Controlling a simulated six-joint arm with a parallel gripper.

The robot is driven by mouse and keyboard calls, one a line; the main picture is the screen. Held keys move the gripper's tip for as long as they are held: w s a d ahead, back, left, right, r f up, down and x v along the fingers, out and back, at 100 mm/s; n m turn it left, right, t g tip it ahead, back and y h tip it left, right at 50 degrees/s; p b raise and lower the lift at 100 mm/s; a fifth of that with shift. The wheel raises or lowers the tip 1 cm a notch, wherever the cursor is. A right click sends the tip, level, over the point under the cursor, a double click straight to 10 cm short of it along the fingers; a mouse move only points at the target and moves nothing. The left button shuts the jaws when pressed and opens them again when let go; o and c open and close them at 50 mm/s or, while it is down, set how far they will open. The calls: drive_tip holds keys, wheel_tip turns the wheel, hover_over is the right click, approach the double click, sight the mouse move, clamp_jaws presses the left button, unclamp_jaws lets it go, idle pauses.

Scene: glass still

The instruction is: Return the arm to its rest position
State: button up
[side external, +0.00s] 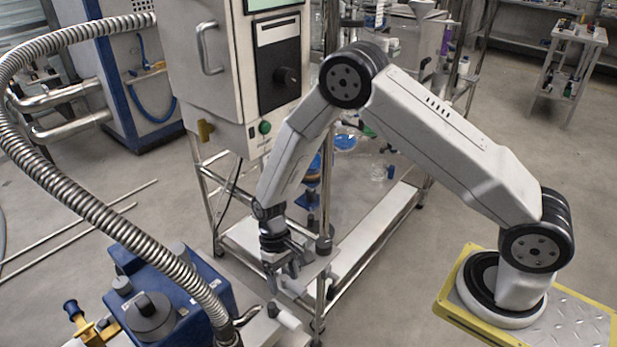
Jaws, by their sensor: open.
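My arm is bent in a high arch from its base on a yellow-edged metal plate (578,312) at the right. My gripper (283,286) points down at the lower middle of the side external view. It hangs close to a metal stand and a small white cylindrical part (284,316). Its fingers are small in the picture and apart. I see nothing held between them. I cannot tell whether the gripper touches the white part or only overlaps it in this view.
A grey control cabinet (215,85) stands behind the gripper. A blue pump-like unit (165,300) and a ribbed metal hose (100,215) are at the left. Glassware with blue contents (345,141) sits in the frame behind my arm. Open floor (410,290) lies between frame and base.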

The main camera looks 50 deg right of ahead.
drive_tip(key=s+d+r+t+h, duration=0.1)
drive_tip(key=s+d+r+t, duration=0.2)
drive_tip(key=r, duration=0.6)
drive_tip(key=s+d+r+t+h, duration=0.1)
drive_tip(key=s+d+r+t, duration=0.2)
drive_tip(key=s+d+r, duration=0.4)
wheel_tip(320, 180, up, 3)
drive_tip(key=shift+f, duration=0.1)
